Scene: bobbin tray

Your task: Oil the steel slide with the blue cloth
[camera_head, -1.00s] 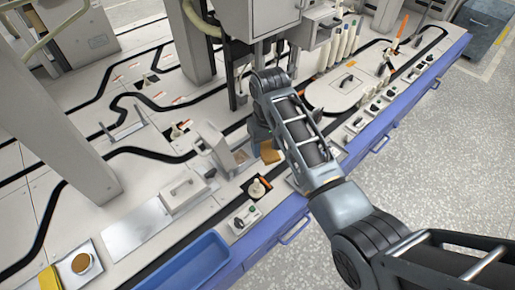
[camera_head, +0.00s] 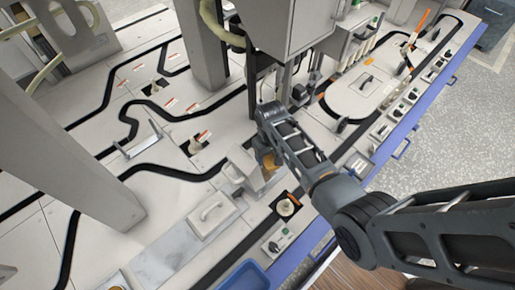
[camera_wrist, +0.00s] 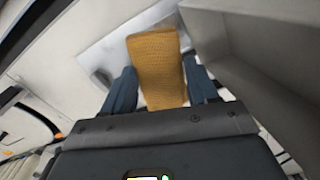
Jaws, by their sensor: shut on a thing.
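My gripper (camera_wrist: 160,72) is shut on an ochre cloth or pad (camera_wrist: 157,60) with a woven texture, held between its two blue-grey fingers. The pad also shows small at the end of my arm in the head view (camera_head: 268,161). Under it in the wrist view is a shiny grey metal plate (camera_wrist: 98,58), perhaps the steel slide; I cannot tell whether the pad touches it. I see no blue cloth.
A grey sloped housing (camera_wrist: 265,65) stands close on the right in the wrist view. A pale lidded box (camera_head: 212,214), a bobbin on a dark square (camera_head: 287,206) and a blue tray (camera_head: 246,277) lie nearby. Black tracks cross the bench.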

